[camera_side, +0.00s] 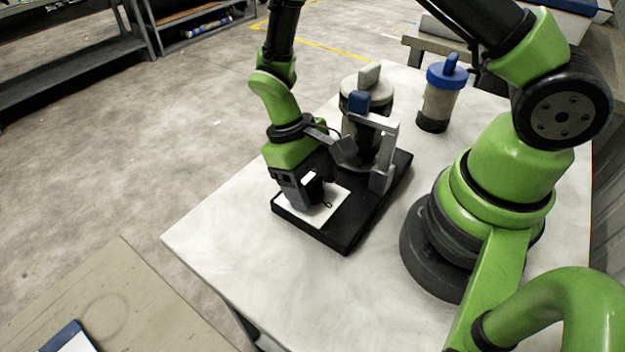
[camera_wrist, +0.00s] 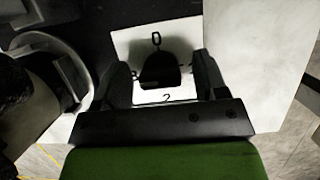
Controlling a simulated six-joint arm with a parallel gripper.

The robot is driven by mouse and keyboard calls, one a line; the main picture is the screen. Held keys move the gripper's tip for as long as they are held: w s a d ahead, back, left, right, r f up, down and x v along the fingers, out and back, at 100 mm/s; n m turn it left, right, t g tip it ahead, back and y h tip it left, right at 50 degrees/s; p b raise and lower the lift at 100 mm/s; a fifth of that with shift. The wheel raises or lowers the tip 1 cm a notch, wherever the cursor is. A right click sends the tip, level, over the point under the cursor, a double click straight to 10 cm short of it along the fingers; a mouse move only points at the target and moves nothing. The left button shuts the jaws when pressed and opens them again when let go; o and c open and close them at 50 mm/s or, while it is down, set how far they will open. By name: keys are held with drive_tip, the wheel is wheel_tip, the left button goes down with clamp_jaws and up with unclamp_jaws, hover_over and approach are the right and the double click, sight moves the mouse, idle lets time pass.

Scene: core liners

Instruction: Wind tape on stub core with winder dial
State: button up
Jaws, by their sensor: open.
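A black winder base (camera_side: 345,238) lies on the white table. On its near end is a white dial card (camera_side: 338,208) with a dark knob (camera_side: 314,189). In the wrist view the knob (camera_wrist: 160,72) stands on the card (camera_wrist: 125,42), with printed marks around it, among them a 0 and a 2. My gripper (camera_side: 308,197) points down over the card. Its open fingers (camera_wrist: 162,78) are on either side of the knob, with gaps showing. On the far end of the base is a dark, light-topped cylinder (camera_side: 378,88) behind a grey bracket (camera_side: 385,130) and a blue block (camera_side: 358,102). I cannot tell which part is the stub core.
A canister with a blue lid (camera_side: 440,95) stands farther back on the table (camera_side: 240,235). The table's left part is clear. A lower bench (camera_side: 110,300) with a blue-edged sheet is at front left, and shelving is at back left.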

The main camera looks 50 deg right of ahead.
drive_tip(key=v, duration=1)
drive_tip(key=s+d+r+m+t+y, duration=0.1)
drive_tip(key=s+r+t, duration=0.15)
drive_tip(key=r, duration=0.35)
drive_tip(key=s+d+r+m+t, duration=0.1)
drive_tip(key=r+t, duration=0.2)
drive_tip(key=r, duration=0.3)
drive_tip(key=s+d+r+m+t+y, duration=0.1)
drive_tip(key=s+r+m+t, duration=0.1)
drive_tip(key=s+r+t, duration=0.4)
drive_tip(key=shift+s+d, duration=0.3)
drive_tip(key=shift+s, duration=1.15)
